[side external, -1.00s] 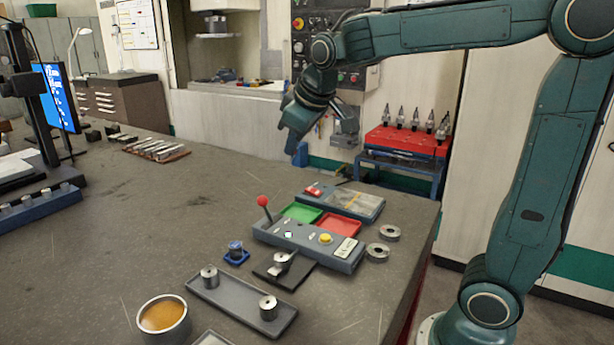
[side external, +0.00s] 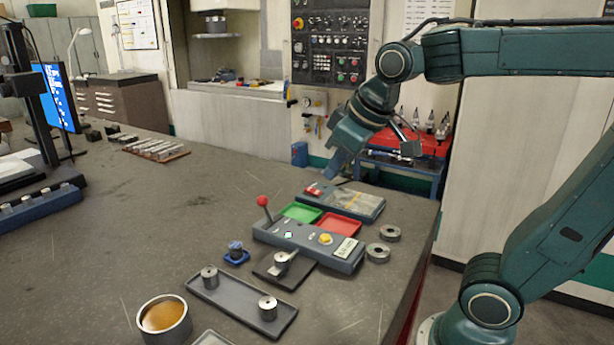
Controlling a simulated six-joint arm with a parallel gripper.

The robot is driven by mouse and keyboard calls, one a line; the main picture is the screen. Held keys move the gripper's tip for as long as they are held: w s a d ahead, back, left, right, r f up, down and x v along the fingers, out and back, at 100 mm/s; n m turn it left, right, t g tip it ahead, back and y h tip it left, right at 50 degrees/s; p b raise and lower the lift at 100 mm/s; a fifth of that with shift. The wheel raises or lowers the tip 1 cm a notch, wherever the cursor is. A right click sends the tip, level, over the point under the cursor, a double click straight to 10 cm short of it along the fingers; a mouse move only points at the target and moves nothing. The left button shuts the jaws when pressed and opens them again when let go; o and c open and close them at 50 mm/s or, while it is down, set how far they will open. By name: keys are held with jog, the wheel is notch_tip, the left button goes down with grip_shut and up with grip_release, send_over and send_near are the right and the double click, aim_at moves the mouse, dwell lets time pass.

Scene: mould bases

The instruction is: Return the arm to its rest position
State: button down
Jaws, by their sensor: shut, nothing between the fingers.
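My gripper (side external: 332,178) hangs above the far right part of the workbench, pointing down and to the left. Its fingers are shut and nothing shows between them. It is behind and above the panel with the green and red trays, apart from everything on the bench. My arm reaches in from the right with its elbow bent.
A control box (side external: 308,244) with a red-knobbed lever stands by the green tray (side external: 301,212) and red tray (side external: 338,224). A grey tray (side external: 235,304) holds metal cylinders. A cup (side external: 163,320) of amber liquid is in front. The bench (side external: 120,220) is clear at left centre.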

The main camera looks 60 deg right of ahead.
jog(key=s+a+f, duration=0.1)
jog(key=s+f, duration=0.1)
jog(key=s, duration=0.3)
jog(key=s+a+f+y, duration=0.1)
jog(key=s+f, duration=0.1)
jog(key=s, duration=0.3)
jog(key=shift+a+f+m, duration=0.25)
jog(key=shift+a+m, duration=0.15)
dwell(1.5)
